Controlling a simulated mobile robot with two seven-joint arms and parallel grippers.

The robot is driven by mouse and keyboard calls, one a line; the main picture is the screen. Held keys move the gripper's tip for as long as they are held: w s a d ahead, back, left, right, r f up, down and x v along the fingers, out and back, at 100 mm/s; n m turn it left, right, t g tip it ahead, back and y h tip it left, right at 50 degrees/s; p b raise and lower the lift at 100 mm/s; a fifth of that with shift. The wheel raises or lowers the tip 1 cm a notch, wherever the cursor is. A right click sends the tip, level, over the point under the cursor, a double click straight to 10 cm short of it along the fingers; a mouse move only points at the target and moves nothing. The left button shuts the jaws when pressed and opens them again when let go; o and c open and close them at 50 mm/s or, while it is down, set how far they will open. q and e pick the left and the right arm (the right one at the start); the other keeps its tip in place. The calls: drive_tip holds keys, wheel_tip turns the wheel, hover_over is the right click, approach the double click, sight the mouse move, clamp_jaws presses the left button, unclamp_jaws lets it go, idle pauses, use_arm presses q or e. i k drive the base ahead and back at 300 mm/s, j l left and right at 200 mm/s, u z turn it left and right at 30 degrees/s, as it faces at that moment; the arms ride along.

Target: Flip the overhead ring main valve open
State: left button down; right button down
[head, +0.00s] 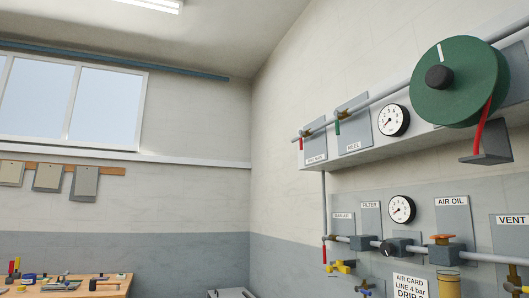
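A pipe (378,96) runs overhead along the right wall, above a ledge. Near its far end sits a valve with a red lever (301,143) that hangs down, across the pipe. The plate behind it (315,146) has a small label that seems to read RING MAIN. Just to its right is a second valve with a green lever (337,127), also hanging down, in front of a plate marked REEL (353,127). Neither of my grippers is in view.
A green hose reel (458,80) and a gauge (394,120) are to the right. Below are a lower pipe (482,257), another red lever (324,253), a yellow handle (341,267) and a gauge (402,209). A wooden bench (112,284) stands lower left.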

sight(301, 131)
drive_tip(key=i+u, duration=0.3)
drive_tip(key=i, duration=0.15)
drive_tip(key=i+l+u, duration=0.25)
drive_tip(key=i, duration=0.2)
drive_tip(key=i+l+u, duration=0.15)
drive_tip(key=i+u, duration=0.15)
drive_tip(key=i+l, duration=0.2)
drive_tip(key=i, duration=0.15)
drive_tip(key=i+l, duration=0.15)
drive_tip(key=i, duration=0.15)
